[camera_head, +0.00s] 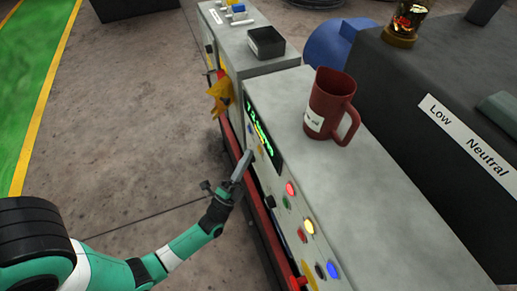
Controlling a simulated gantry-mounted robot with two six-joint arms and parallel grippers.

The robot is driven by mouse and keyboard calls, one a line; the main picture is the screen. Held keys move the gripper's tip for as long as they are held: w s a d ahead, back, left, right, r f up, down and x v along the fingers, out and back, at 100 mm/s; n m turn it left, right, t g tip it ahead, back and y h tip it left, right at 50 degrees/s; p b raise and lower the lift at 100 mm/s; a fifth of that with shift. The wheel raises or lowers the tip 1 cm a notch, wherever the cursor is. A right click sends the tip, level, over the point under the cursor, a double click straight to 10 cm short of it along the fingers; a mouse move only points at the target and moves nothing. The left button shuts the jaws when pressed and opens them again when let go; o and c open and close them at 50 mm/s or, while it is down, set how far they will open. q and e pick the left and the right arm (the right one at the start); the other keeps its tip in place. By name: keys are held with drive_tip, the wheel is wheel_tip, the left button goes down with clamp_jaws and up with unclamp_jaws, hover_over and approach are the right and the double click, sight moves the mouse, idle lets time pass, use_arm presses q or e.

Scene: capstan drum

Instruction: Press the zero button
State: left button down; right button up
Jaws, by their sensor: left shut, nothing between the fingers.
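A control panel runs along the front face of the grey console (370,185). A black display (262,136) with green and yellow characters is near its far end. Below it is a row of small buttons. Farther along are a lit red button (291,188), a lit yellow one (309,226) and a lit blue one (333,270). The labels are too small to read, so I cannot tell which is the zero button. My left gripper (247,160) is shut and empty, its tip just below the display, close to the panel. I cannot tell if it touches. My right gripper is out of view.
A dark red mug (330,104) stands on the console top. A black open box (266,42) is on the farther cabinet. A yellow object (220,95) sticks out beside the panel's far end. Bare floor (130,110) lies to the left.

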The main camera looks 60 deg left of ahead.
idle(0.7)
use_arm(q)
drive_tip(key=shift+w, duration=0.45)
drive_tip(key=shift+w, duration=0.4)
idle(0.5)
drive_tip(key=shift+s, duration=0.85)
drive_tip(key=s, duration=0.5)
drive_tip(key=shift+a, duration=0.25)
